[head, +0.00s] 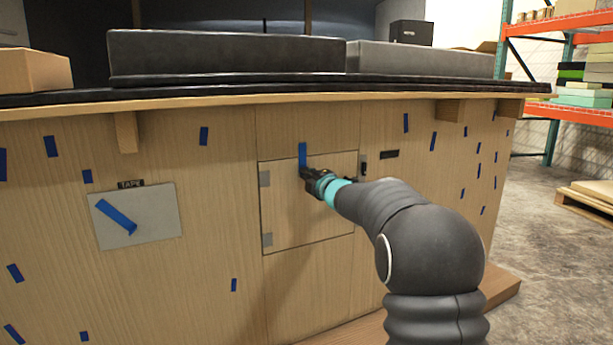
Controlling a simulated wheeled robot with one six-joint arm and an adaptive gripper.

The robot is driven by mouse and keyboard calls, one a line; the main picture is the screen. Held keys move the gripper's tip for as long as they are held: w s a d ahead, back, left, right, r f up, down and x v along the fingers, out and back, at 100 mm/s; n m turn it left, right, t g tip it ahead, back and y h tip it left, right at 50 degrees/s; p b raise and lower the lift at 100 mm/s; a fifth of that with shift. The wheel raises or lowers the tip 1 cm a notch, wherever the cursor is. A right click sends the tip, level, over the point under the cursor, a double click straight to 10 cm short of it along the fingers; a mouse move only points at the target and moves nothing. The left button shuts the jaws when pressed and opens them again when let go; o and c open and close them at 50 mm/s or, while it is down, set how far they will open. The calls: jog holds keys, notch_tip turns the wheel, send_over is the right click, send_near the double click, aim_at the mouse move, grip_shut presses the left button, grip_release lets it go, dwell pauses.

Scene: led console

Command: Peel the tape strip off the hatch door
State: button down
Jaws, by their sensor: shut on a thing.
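The hatch door (300,225) is a square light wood panel in the console front, flush with it, with two grey hinges on its left edge. A blue tape strip (302,150) stands upright across the door's top seam. My gripper (305,174) is at the strip's lower end, at the upper middle of the door, and is shut on it. The fingers hide the strip's lower end, so I cannot tell how much is off the wood.
A grey plate (137,218) labelled TAPE, with a slanted blue strip (116,216), is on the left. Several other blue strips dot the console front (200,270). A dark latch piece (363,165) is at the door's right edge. The countertop (250,92) overhangs above.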

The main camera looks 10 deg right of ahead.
jog(key=shift+b+v, duration=0.45)
jog(key=shift+v, duration=0.6)
dwell(1.2)
jog(key=b+v, duration=0.1)
jog(key=v, duration=0.2)
jog(key=shift+s+d, duration=0.1)
jog(key=shift+s, duration=0.25)
jog(key=c, duration=1.9)
grip_release()
jog(key=o, duration=0.5)
jog(key=shift+o, duration=0.2)
